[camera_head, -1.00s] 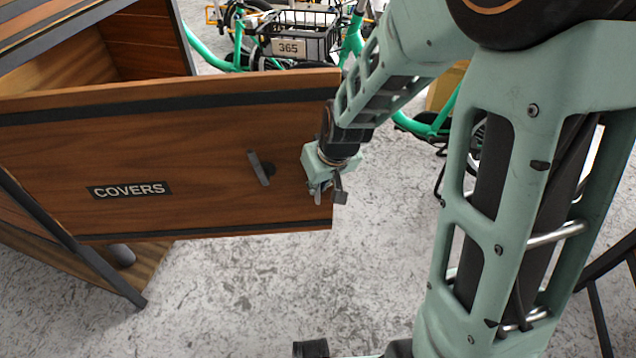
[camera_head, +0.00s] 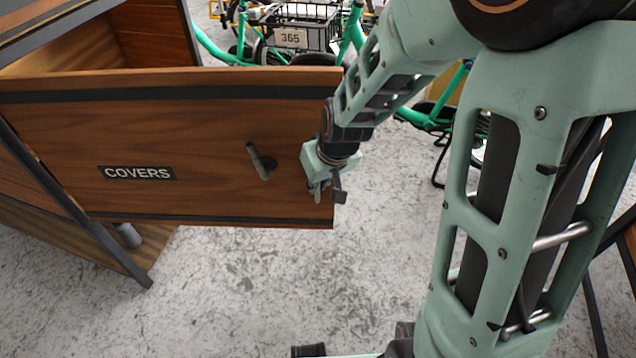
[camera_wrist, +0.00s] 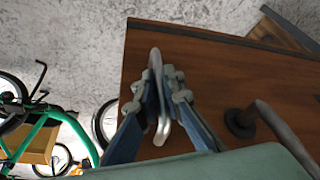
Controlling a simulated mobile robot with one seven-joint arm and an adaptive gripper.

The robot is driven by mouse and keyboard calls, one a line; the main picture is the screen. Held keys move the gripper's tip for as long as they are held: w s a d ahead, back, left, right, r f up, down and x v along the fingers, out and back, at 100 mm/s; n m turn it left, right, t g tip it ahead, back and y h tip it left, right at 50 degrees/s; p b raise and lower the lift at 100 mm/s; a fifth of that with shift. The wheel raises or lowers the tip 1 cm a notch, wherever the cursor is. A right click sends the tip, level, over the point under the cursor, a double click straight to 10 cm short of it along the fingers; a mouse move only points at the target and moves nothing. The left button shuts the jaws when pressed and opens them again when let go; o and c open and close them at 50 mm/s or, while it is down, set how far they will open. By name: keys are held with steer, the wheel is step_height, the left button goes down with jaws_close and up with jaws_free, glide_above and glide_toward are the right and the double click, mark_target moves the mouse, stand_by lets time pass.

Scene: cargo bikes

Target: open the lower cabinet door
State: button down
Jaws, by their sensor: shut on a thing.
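The wooden cabinet door (camera_head: 210,125), labelled COVERS, stands swung out from the cabinet (camera_head: 155,25), with part of the wooden interior showing above its top edge. A lever handle (camera_head: 260,162) on a dark round mount sits on its face; it also shows at the right in the wrist view (camera_wrist: 240,122). My gripper (camera_head: 328,188) is at the door's free edge, right of the lever. In the wrist view its fingers (camera_wrist: 160,92) are closed around a slim silver metal pull (camera_wrist: 156,58) on the door face. How the pull is fixed is partly hidden.
Green cargo bikes stand behind the door, one with a black basket (camera_head: 305,30) and a plate reading 365. A dark cabinet leg (camera_head: 125,265) is at lower left. Speckled grey floor (camera_head: 260,290) in front of the door is clear.

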steer(key=c, duration=2)
jaws_free()
steer(key=shift+c, duration=0.2)
steer(key=shift+r, duration=0.15)
steer(key=v, duration=0.7)
steer(key=shift+s+r, duration=0.1)
steer(key=shift+c, duration=0.2)
